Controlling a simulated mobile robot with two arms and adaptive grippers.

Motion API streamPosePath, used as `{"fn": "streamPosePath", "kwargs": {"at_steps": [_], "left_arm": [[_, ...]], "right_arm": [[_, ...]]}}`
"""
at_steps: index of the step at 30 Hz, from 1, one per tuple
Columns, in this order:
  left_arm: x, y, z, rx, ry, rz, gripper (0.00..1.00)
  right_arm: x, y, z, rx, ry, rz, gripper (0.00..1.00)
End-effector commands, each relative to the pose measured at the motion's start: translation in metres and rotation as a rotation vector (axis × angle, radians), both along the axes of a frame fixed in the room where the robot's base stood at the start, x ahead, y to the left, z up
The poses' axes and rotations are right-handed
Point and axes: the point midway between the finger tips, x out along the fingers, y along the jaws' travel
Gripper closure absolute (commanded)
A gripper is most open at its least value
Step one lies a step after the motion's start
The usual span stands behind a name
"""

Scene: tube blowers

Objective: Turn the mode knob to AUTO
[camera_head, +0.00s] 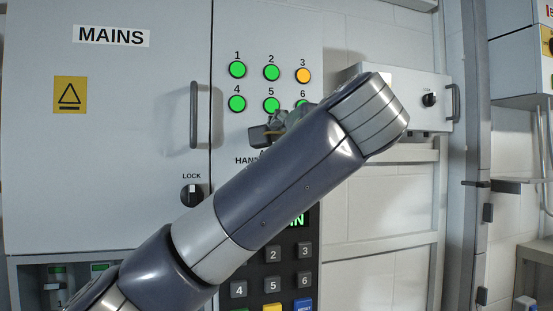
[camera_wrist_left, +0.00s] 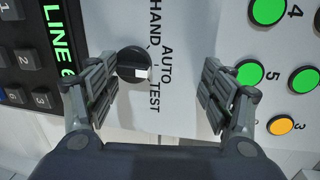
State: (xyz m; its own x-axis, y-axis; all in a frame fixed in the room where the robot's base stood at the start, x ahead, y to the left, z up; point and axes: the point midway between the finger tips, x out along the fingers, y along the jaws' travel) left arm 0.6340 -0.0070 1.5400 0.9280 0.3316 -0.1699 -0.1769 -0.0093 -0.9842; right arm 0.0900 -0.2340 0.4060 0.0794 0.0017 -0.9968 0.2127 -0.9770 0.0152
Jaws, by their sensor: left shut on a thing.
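The mode knob (camera_wrist_left: 131,66) is a round black dial with a white pointer mark on the white panel, in the left wrist view. HAND, AUTO and TEST (camera_wrist_left: 155,97) are printed around it. The white mark faces the lettering, near AUTO and a little toward TEST. My left gripper (camera_wrist_left: 158,85) is shut on the knob, which shows between its fingers, close against the left one; exact contact is hard to see. In the head view my left gripper (camera_head: 268,134) is at the panel below the lamps, and my forearm hides the knob. My right gripper is not in view.
Green and amber lamps (camera_head: 271,73) sit just above the gripper. A keypad (camera_head: 272,256) lies below, partly behind my arm. The MAINS door (camera_head: 100,130) has a handle (camera_head: 194,115) and a LOCK knob (camera_head: 192,196). A grey box (camera_head: 430,78) stands right.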

Motion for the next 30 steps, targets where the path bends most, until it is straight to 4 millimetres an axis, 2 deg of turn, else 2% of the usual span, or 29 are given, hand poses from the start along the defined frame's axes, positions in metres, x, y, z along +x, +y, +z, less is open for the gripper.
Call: {"fn": "streamPosePath", "kwargs": {"at_steps": [1, 6, 13, 21, 30], "left_arm": [[-0.011, -0.005, 0.016, 0.001, -0.043, -0.014, 0.45], [-0.023, -0.010, 0.016, 0.002, -0.043, -0.015, 0.53], [-0.037, -0.014, 0.014, 0.002, -0.038, -0.012, 0.53], [-0.054, -0.018, 0.009, 0.001, -0.031, -0.007, 0.53], [-0.072, -0.025, 0.008, 0.002, -0.028, -0.005, 0.53]], "right_arm": [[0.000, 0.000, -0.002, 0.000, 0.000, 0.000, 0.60], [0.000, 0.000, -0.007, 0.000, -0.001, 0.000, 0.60], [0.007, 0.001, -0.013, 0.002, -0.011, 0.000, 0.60], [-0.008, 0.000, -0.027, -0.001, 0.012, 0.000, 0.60], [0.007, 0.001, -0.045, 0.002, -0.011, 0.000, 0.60]]}}
